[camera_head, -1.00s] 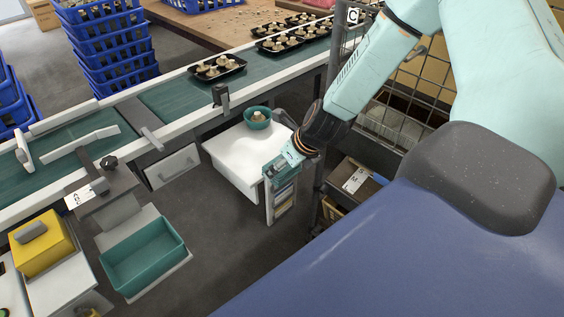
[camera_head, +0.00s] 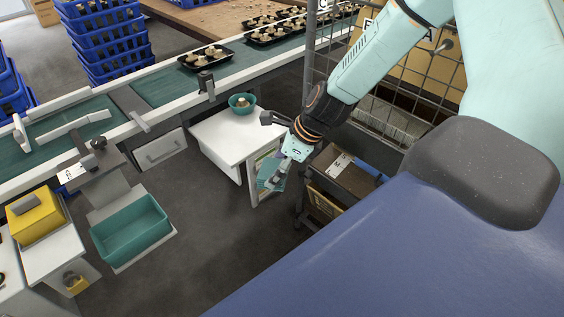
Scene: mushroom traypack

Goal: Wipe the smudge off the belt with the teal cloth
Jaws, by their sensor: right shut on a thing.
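My right gripper (camera_head: 279,180) hangs beside the right end of the small white table, pointing down. It is shut on what looks like the teal cloth (camera_head: 268,171); the cloth is small here and partly hidden by the gripper. The green belt (camera_head: 170,86) runs from the lower left to the upper right, beyond the white table and apart from the gripper. I cannot make out a smudge on the visible belt. My left gripper is not in view.
The white table (camera_head: 215,128) carries a teal bowl (camera_head: 242,104). Black mushroom trays (camera_head: 206,58) sit on the belt. A wire rack (camera_head: 405,75) and a dark shelf cart (camera_head: 345,185) stand close to the right arm.

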